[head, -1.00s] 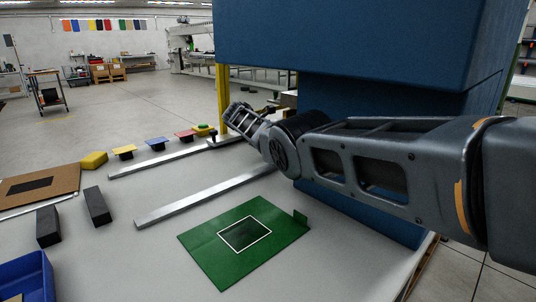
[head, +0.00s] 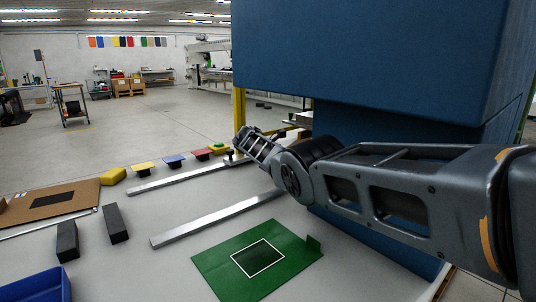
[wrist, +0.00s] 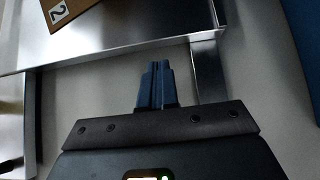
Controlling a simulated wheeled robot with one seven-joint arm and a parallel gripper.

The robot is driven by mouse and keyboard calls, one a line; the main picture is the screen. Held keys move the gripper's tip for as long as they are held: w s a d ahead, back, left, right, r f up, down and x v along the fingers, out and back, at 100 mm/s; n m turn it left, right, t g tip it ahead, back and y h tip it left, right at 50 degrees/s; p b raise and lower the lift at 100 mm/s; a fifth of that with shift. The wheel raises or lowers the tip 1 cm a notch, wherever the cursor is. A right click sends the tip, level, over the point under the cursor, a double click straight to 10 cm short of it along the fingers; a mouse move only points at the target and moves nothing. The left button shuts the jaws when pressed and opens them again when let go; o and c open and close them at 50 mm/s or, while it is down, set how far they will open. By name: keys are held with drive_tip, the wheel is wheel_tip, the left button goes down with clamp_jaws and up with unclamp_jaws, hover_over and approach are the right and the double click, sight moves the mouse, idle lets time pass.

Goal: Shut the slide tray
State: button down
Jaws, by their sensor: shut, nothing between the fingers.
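The slide tray shows in the wrist view as a shiny metal plate (wrist: 110,32) at the upper left, with a brown block marked "2" (wrist: 68,10) on it. Its straight edge runs across the view just beyond my fingertips. My gripper (wrist: 156,66) is shut and empty, with its blue fingers side by side and pointing toward that edge. I cannot tell whether they touch it. In the head view two metal rails (head: 215,219) (head: 180,177) stick out over the table. The tray is not clear there, and my arm hides the rails' far ends.
The blue welder body (head: 370,50) rises close behind my arm. A green mat (head: 222,268) lies in front of the rails. Dark bars (head: 116,224), a yellow block (head: 112,177), a brown board (head: 75,195) and a blue bin (head: 40,288) stand to the left.

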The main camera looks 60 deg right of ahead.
drive_tip(key=p+v, duration=0.2)
drive_tip(key=v, duration=0.9)
drive_tip(key=shift+w+a+f, duration=0.2)
drive_tip(key=shift+a+f, duration=0.15)
